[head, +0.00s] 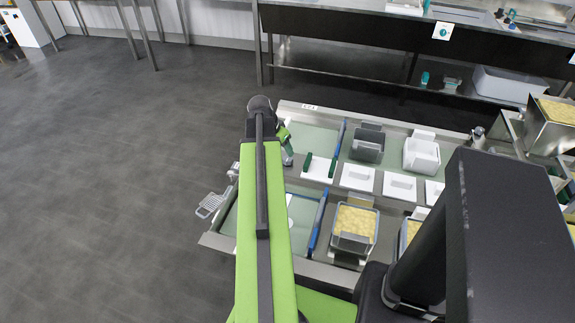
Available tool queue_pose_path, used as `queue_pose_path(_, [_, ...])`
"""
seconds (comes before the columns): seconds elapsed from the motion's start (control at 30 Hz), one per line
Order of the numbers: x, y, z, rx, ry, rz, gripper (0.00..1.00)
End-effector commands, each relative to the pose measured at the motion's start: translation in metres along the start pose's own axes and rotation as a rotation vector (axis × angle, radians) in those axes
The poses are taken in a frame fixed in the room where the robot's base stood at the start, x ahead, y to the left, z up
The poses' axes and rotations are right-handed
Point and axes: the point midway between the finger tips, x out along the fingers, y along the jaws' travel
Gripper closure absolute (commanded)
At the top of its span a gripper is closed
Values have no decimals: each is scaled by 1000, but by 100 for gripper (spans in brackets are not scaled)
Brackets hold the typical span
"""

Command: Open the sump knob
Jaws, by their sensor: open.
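A teal round knob on a white plate (443,31) is on the front of the dark-topped bench at the upper right. I cannot tell whether it is the sump knob; no other clear knob shows. My green arm rises through the middle of the view and hides part of the work table.
The steel work table (212,241) holds trays, a blue-handled tool (318,222), white blocks and a container of yellow curd (354,226). A white tub (518,84) sits on the bench's lower shelf. Open grey floor (110,170) lies to the left.

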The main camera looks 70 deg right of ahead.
Motion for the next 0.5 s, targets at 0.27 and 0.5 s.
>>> queue_pose_path(0.27, [70, -1, 3, 0, 0, -1, 40])
queue_pose_path(0.5, [83, -1, 0, -1, 0, -1, 40])
